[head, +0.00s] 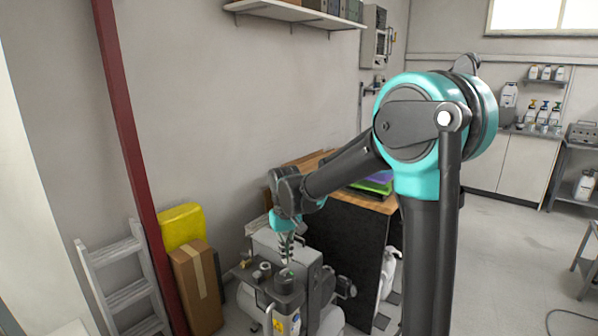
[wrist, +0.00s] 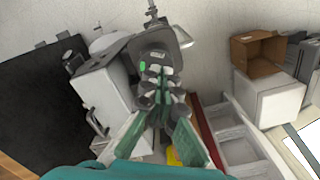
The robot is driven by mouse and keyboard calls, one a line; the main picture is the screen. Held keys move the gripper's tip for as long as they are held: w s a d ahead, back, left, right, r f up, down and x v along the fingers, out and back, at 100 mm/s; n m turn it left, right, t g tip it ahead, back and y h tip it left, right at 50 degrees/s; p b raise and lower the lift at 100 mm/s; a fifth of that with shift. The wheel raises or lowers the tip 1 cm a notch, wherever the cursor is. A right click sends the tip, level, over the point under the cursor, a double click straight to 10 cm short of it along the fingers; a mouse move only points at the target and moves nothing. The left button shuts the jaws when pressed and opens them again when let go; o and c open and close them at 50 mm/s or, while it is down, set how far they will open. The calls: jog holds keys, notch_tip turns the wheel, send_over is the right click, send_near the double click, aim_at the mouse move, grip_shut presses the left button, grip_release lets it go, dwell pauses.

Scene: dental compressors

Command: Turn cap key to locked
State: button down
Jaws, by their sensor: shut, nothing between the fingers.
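My gripper (head: 287,257) points down, right above this dark part. In the wrist view my gripper (wrist: 160,82) is shut, its fingertips together at the dark part and empty. The fingers cover the middle of the top, so I cannot make out the cap key or its position. Contact with the top is unclear.
A ladder (head: 122,280), a cardboard box (head: 197,287) and a yellow container (head: 181,226) stand left of the compressor. A red post (head: 135,160) rises there. A dark panel (head: 345,262) under a wooden top stands at right. Open floor (head: 510,240) lies farther right.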

jog(key=shift+s+d+f, duration=0.1)
jog(key=shift+d+f, duration=0.05)
jog(key=shift+f, duration=1.35)
jog(key=shift+s+d+f, duration=0.1)
jog(key=shift+f, duration=1.4)
jog(key=shift+w+a, duration=0.25)
jog(key=shift+w, duration=0.35)
jog(key=shift+a, duration=0.1)
jog(key=shift+s, duration=0.15)
jog(key=shift+s+r, duration=0.1)
jog(key=shift+s, duration=0.15)
jog(key=shift+r, duration=2.9)
